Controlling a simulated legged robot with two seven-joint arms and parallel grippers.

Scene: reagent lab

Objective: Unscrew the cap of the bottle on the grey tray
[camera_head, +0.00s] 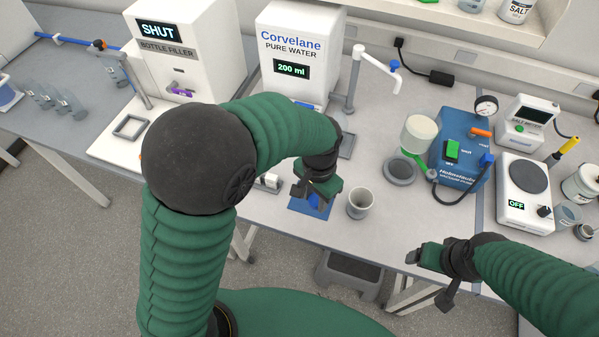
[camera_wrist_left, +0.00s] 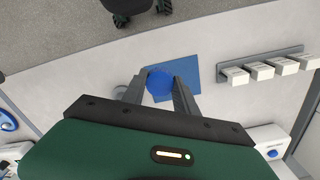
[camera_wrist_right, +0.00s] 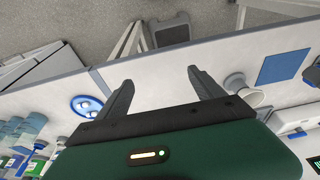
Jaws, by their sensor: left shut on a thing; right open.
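My left gripper (camera_head: 318,197) is low over a blue mat (camera_head: 298,206) near the bench's front edge. In the left wrist view its fingers (camera_wrist_left: 160,88) are closed on a round blue thing (camera_wrist_left: 160,80), which looks like a cap. I cannot tell whether a bottle is under it; the arm and hand hide much of that spot. The mat also shows in the right wrist view (camera_wrist_right: 287,68). My right gripper (camera_head: 428,257) is open and empty at the front edge; its spread fingers show in the right wrist view (camera_wrist_right: 160,88). A grey tray (camera_head: 347,146) under the water dispenser shows no bottle.
A pale cup (camera_head: 360,204) stands just right of the mat. White blocks on a grey rack (camera_wrist_left: 270,66) stand near it. The water dispenser (camera_head: 296,55) and bottle filler (camera_head: 188,45) are behind; a blue pump (camera_head: 462,145) and hotplate (camera_head: 524,190) are at the right.

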